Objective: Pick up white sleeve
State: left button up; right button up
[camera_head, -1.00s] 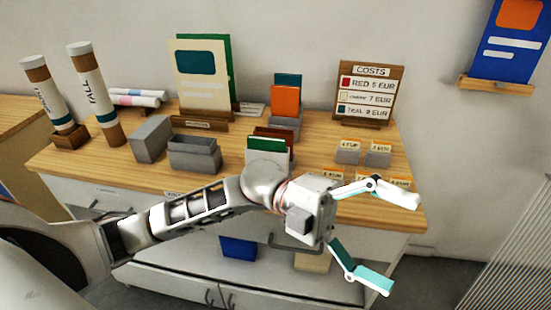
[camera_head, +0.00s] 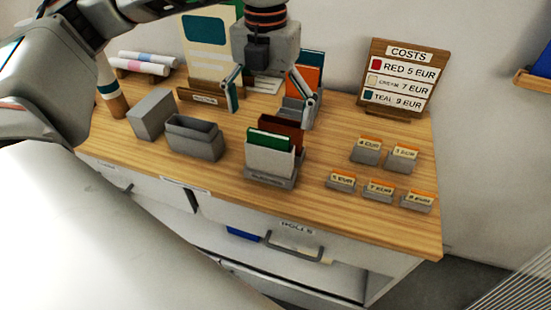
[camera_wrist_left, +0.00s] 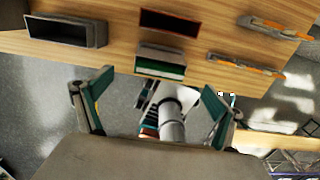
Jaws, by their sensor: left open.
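A white sleeve (camera_head: 268,160) stands upright in a small grey holder (camera_head: 270,181) near the front middle of the table, with a green sleeve (camera_head: 268,139) behind it. My left gripper (camera_head: 270,106) is open and empty, fingers pointing down, above and behind the holder in the head view. The left wrist view shows its two teal fingers spread (camera_wrist_left: 158,88), with the green edge (camera_wrist_left: 160,70) in the holder between and beyond them. I cannot clearly tell the white sleeve apart there. My right gripper is not in view.
A brown box (camera_head: 282,128) stands right behind the holder. Grey bins (camera_head: 195,138) stand to the left and small price-tag blocks (camera_head: 366,151) to the right. A costs sign (camera_head: 398,75) stands at the back. Bare wood (camera_head: 232,168) lies left of the holder.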

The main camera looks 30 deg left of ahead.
aim_at(269, 133)
pick_arm(q)
jog(key=shift+a+f, duration=0.15)
jog(key=shift+f, duration=0.2)
notch_tip(269, 133, down, 2)
jog(key=shift+s+f, duration=0.1)
jog(key=shift+f, duration=0.15)
jog(key=shift+d+f+p, duration=0.15)
jog(key=shift+f, duration=0.95)
jog(key=shift+d+f+p, duration=0.1)
jog(key=shift+f+p, duration=0.05)
jog(key=shift+f, duration=0.95)
jog(key=c, duration=1.5)
